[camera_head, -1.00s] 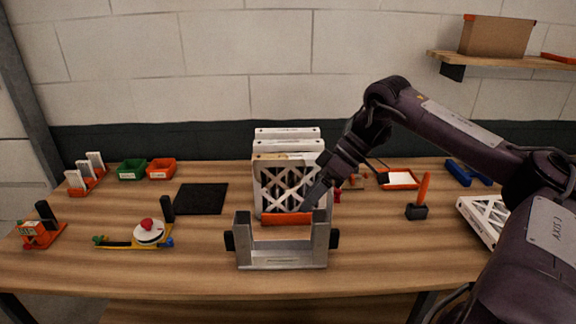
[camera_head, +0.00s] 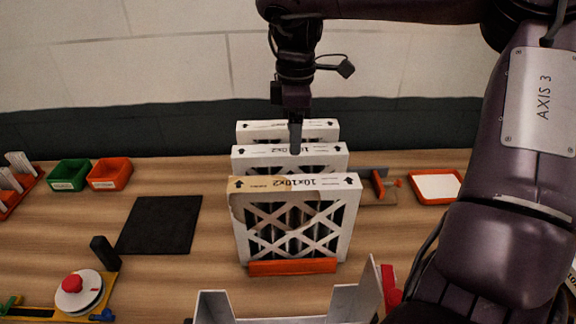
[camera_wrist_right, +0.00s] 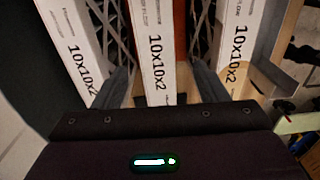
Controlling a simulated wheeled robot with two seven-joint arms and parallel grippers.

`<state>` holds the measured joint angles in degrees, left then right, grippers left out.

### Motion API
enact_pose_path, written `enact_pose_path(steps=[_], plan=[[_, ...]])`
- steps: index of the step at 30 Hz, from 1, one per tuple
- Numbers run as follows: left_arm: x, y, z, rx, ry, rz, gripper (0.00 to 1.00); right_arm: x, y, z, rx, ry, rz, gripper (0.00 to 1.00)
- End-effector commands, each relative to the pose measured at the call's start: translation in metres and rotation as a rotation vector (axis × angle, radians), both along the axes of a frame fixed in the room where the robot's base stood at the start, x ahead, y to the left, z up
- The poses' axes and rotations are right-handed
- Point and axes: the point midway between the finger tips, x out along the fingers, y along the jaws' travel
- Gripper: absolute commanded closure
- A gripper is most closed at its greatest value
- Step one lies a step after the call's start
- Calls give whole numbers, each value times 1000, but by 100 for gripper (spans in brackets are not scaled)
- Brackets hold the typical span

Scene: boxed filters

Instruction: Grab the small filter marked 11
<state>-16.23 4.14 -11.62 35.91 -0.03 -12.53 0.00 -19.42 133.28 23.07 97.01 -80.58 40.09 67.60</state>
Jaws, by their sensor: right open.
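Three white boxed filters stand upright in a row: the front filter (camera_head: 342,220), the middle filter (camera_head: 250,163) and the back filter (camera_head: 262,131). Their top edges read 10x10x2; I cannot read an 11 on any of them. My right gripper (camera_head: 295,135) points down over the middle filter. In the right wrist view its open fingers (camera_wrist_right: 163,88) are on either side of the middle filter (camera_wrist_right: 152,45), with another filter (camera_wrist_right: 75,45) to the left and one (camera_wrist_right: 235,50) to the right. I cannot tell whether the fingers touch it. My left gripper is not in view.
An orange holder (camera_head: 292,267) is at the foot of the front filter. A grey metal stand (camera_head: 212,306) is in front, partly cut off. A black mat (camera_head: 160,224), green bin (camera_head: 70,174) and orange bin (camera_head: 110,173) are to the left. An orange-rimmed tray (camera_head: 436,187) is right.

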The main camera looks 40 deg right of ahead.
Motion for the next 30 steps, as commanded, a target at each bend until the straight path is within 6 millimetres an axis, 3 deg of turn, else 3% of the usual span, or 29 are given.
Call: enact_pose_path(steps=[3, 8, 21, 28, 30], plan=[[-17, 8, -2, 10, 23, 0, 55, 0, 2, -6, -13, 7, 10, 34], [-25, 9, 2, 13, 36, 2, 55, 0, 3, -23, -12, 9, 11, 34], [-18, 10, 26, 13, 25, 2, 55, 7, 5, -77, -12, 7, 10, 34], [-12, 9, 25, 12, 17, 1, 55, 7, 5, -80, -12, 5, 10, 34], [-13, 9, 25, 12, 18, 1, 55, 7, 5, -80, -12, 5, 9, 40]])
